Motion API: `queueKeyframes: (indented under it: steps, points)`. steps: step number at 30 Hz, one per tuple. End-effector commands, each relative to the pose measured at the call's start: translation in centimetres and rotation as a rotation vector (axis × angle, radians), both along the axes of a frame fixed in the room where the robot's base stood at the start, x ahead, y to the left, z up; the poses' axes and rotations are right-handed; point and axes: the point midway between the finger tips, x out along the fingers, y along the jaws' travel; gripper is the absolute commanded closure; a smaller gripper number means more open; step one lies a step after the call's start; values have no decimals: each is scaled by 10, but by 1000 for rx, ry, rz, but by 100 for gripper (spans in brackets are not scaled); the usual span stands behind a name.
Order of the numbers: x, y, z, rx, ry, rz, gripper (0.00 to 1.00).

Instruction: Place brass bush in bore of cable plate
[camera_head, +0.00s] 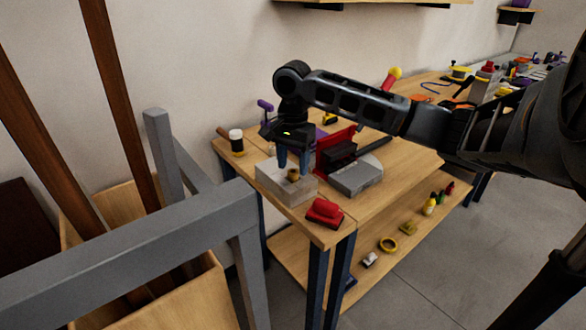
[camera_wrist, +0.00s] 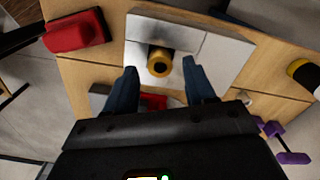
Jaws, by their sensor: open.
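The brass bush (camera_head: 293,175) is a small gold ring-like cylinder with a dark hole. It stands upright at the pale grey block that I take for the cable plate (camera_head: 271,181), with its upper part standing proud. Whether its lower end is inside a bore is hidden. The wrist view shows the bush (camera_wrist: 160,64) from above against the plate (camera_wrist: 216,52). My gripper (camera_head: 294,168) points down over the plate. In the wrist view its two blue fingers are spread, one on each side of the bush, with visible gaps.
A red object (camera_head: 325,212) lies at the table's front corner. A grey machine base with a red upright (camera_head: 355,178) stands close right of the plate. A grey rail (camera_head: 120,240) is in the foreground.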

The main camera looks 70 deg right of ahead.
Motion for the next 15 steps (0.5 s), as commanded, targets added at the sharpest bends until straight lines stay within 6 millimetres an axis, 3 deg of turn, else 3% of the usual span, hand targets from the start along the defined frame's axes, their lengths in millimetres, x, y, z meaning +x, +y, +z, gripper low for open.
queueKeyframes:
  steps: [9, 15]
  points:
    - [1, 0, 65, -1, -4, 2, 45]
    - [0, 0, 93, -2, -2, 1, 45]
